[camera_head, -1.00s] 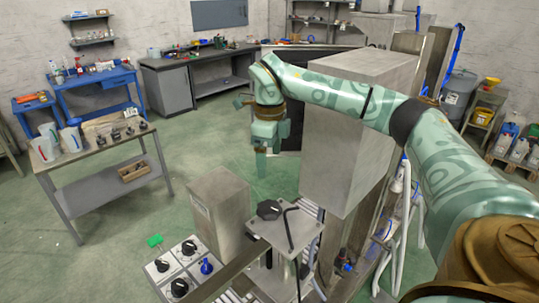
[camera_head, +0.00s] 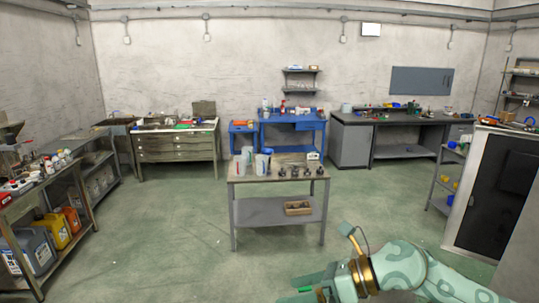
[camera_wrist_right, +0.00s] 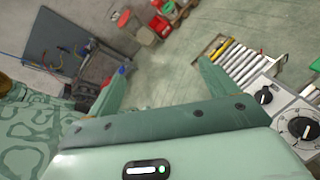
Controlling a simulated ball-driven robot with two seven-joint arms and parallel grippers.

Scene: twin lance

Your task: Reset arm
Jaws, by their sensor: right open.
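My right arm (camera_head: 415,270) is green with a leaf pattern and a brass-coloured wrist band. It comes in at the lower right of the head view, stretched low over the floor. My right gripper (camera_head: 300,288) is at the bottom edge there, partly cut off. In the right wrist view the right gripper (camera_wrist_right: 164,68) has its two green fingers spread wide, with nothing between them but floor further off. My left gripper is not in view.
A grey worktable (camera_head: 278,178) with jugs and small black parts stands ahead, beyond open green floor. A shelf rack (camera_head: 60,200) is at left and a dark-doored cabinet (camera_head: 490,195) at right. The right wrist view shows a roller conveyor (camera_wrist_right: 235,62) and a knob panel (camera_wrist_right: 285,105).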

